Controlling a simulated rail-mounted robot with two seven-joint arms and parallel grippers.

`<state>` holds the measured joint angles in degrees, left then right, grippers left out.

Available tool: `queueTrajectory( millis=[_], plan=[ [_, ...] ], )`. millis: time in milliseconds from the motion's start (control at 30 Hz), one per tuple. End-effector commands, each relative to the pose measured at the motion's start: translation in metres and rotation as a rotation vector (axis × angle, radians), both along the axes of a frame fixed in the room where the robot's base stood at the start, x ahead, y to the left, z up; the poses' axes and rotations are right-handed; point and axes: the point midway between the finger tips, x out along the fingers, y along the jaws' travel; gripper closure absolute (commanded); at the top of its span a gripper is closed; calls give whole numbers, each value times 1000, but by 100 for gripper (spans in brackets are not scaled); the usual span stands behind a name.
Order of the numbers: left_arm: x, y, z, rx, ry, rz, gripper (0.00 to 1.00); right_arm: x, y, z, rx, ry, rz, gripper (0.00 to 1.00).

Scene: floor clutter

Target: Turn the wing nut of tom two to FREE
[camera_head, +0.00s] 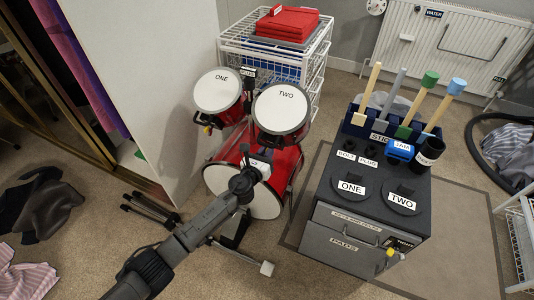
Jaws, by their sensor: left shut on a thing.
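Tom two (281,108) is a red drum with a white head marked TWO, mounted above the red bass drum (225,182). Tom one (218,92), marked ONE, is to its left, with a small yellow wing nut (208,130) at its lower left side. My left gripper (263,154) reaches up from the lower left to just under the near side of tom two. It is shut on the wing nut of tom two, which the jaws hide. I cannot read the nut's setting. My right gripper is not in view.
A dark cabinet (345,222) with pads and a rack of upright tools stands close on the right. A white wire basket unit (235,47) with red cloth is behind the drums. A white panel (150,75) stands on the left. A folded black stand (150,211) lies on the carpet.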

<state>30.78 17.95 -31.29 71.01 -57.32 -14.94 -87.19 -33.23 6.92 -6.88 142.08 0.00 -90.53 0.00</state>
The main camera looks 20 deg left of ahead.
Motion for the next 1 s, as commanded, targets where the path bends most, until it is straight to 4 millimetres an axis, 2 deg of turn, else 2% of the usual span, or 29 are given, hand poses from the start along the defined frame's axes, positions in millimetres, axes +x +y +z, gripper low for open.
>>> queueTrajectory(
  millis=[1000],
  plan=[
    [6, 17, -14, -855, 55, -398, 100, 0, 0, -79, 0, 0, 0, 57]
  ],
)
